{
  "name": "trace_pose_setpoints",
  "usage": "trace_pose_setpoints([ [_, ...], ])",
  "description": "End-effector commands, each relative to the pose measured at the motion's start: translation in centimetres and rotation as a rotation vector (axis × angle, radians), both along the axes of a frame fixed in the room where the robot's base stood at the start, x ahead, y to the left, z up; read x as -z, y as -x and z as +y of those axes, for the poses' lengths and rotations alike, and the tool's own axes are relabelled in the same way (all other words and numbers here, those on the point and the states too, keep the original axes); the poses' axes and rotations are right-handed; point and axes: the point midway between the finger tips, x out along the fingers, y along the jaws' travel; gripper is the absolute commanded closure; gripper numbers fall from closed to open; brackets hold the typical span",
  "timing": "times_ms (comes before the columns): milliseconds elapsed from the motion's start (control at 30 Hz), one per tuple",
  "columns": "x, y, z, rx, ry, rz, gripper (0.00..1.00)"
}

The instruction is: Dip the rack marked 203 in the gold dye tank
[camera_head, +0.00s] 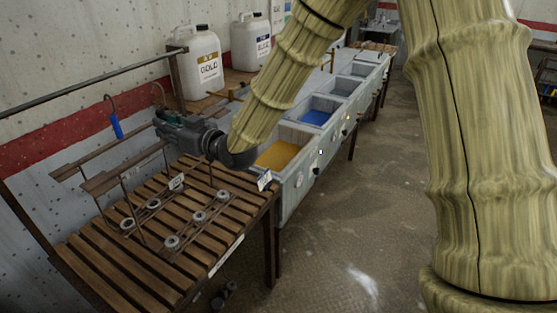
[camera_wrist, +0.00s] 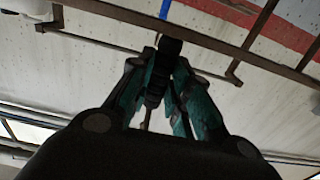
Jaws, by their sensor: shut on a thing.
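My gripper (camera_head: 163,121) reaches in from the right above the slatted stand and is shut on the dark grip of a hanger, whose hook (camera_head: 158,92) rises just above the jaws. In the wrist view the jaws (camera_wrist: 162,55) close together on a dark part below a brown bar (camera_wrist: 215,48). A brown rack (camera_head: 125,176) with thin rods and several metal rings stands over the slats. A white tag (camera_head: 177,181) hangs on it; its number is too small to read. The gold tank (camera_head: 278,155), with yellow dye, is right of the stand.
A second hanger with a blue grip (camera_head: 116,127) is left of my gripper. A metal rail (camera_head: 85,86) runs along the wall. GOLD (camera_head: 203,65) and blue-labelled (camera_head: 251,42) jugs stand behind the tanks. A blue dye tank (camera_head: 315,117) is farther on. The floor at right is open.

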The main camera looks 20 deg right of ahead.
Motion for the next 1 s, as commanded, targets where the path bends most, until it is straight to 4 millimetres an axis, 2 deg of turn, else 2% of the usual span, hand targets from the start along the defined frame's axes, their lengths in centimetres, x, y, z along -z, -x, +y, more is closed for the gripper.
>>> trace_pose_setpoints([
  [1000, -0.1, 6.4, 0.2, -0.001, -0.002, -0.004, 1.0],
])
